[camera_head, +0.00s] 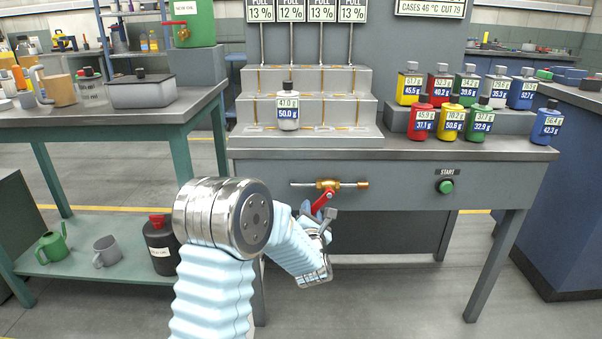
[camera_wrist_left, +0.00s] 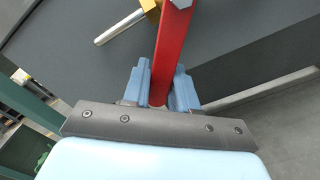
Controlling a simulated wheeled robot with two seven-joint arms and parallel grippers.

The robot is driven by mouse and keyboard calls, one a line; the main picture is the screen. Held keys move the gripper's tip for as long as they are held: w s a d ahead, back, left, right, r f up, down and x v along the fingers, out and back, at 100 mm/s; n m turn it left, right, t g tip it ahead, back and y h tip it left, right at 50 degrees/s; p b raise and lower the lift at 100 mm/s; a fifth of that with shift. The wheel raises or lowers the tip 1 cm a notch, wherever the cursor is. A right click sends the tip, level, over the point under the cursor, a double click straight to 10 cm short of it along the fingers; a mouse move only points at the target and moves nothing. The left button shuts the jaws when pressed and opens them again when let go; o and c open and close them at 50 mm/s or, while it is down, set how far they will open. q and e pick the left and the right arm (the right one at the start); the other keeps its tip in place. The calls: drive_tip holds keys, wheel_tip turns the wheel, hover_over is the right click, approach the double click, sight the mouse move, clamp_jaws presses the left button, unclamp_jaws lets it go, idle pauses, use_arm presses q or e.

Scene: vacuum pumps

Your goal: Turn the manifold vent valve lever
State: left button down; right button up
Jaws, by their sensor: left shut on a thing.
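The red vent valve lever (camera_head: 323,200) hangs from a brass valve (camera_head: 326,184) on the front of the grey bench, tilted down to the left. My left gripper (camera_head: 318,213) is at the lever's lower end. In the left wrist view, the lever (camera_wrist_left: 172,48) runs down between the two blue fingers of my left gripper (camera_wrist_left: 162,88), which are shut on it. The brass valve body (camera_wrist_left: 150,8) and its pipe (camera_wrist_left: 119,27) show at the top there. The lever's lower tip is hidden by the gripper. My right gripper is in neither view.
A green START button (camera_head: 446,187) is right of the valve on the bench front. A white bottle (camera_head: 288,114) stands on the stepped manifold above. Several coloured bottles (camera_head: 424,121) stand at the bench's right. A side table (camera_head: 150,118) is at left.

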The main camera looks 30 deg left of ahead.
use_arm(q)
drive_tip(key=shift+s+a+r+m, duration=0.15)
drive_tip(key=shift+a+r+m, duration=0.1)
drive_tip(key=shift+r+m, duration=0.25)
drive_tip(key=c, duration=1.2)
unclamp_jaws()
drive_tip(key=shift+f, duration=0.15)
drive_tip(key=o, duration=0.4)
drive_tip(key=shift+c, duration=0.2)
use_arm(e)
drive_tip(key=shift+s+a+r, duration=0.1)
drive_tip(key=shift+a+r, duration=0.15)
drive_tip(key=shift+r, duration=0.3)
use_arm(q)
drive_tip(key=shift+s+d+f+b, duration=0.1)
drive_tip(key=shift+s+b, duration=0.05)
drive_tip(key=shift+b, duration=0.25)
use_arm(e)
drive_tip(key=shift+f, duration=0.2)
use_arm(q)
drive_tip(key=shift+b+v, duration=0.5)
drive_tip(key=shift+v, duration=0.35)
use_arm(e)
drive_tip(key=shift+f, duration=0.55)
